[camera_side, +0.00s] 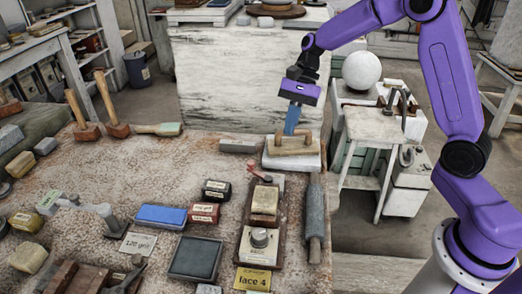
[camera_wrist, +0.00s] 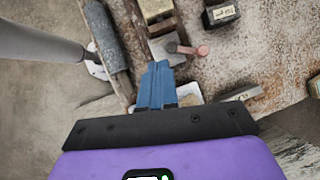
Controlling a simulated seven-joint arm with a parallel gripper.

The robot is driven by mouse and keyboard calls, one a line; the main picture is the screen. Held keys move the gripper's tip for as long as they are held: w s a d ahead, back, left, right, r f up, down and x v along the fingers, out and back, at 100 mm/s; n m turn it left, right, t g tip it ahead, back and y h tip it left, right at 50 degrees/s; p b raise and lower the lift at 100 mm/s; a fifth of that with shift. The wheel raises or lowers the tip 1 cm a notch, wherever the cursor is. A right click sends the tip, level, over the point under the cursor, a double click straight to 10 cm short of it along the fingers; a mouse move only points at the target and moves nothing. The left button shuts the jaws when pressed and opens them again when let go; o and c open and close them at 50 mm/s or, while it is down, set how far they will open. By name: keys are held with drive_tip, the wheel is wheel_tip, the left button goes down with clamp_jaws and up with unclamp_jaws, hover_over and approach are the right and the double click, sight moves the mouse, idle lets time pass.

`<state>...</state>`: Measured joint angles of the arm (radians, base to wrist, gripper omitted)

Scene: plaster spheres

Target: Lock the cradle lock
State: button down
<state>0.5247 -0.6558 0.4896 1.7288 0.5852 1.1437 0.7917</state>
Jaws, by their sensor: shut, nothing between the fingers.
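My gripper (camera_side: 291,131) has blue fingers that are shut and empty, pointing down at the far edge of the bench. In the side view its tips overlap a wooden bar on a pale block (camera_side: 292,160); I cannot tell whether they touch. A small red-handled lever (camera_side: 258,171) sits at the far end of a dark wooden board (camera_side: 240,250), nearer the camera. In the wrist view the lever's pink-red knob (camera_wrist: 203,50) is right of the fingertips (camera_wrist: 158,70), apart from them. Which part is the cradle lock is not clearly marked.
The board holds a tan block (camera_side: 265,200) and a round metal knob (camera_side: 260,238). A grey roller (camera_side: 314,215) lies close to its right. Small dark boxes (camera_side: 216,190) stand to its left. A white sphere (camera_side: 361,71) rests on a stand behind.

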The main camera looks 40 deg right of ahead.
drive_tip(key=w+d+f+m+t+y, duration=0.1)
drive_tip(key=w+d+f+m+y, duration=0.1)
drive_tip(key=w+d+m, duration=0.3)
drive_tip(key=shift+w+d+m+t, duration=0.3)
drive_tip(key=shift+w+d, duration=0.05)
drive_tip(key=shift+w, duration=0.9)
drive_tip(key=shift+a+r+x, duration=0.25)
drive_tip(key=shift+a+x, duration=0.1)
drive_tip(key=shift+x, duration=1.85)
drive_tip(key=shift+a+r+x, duration=0.3)
drive_tip(key=shift+x, duration=1.9)
drive_tip(key=shift+a+r+x, duration=0.25)
drive_tip(key=shift+a+x, duration=0.1)
drive_tip(key=shift+x, duration=1.85)
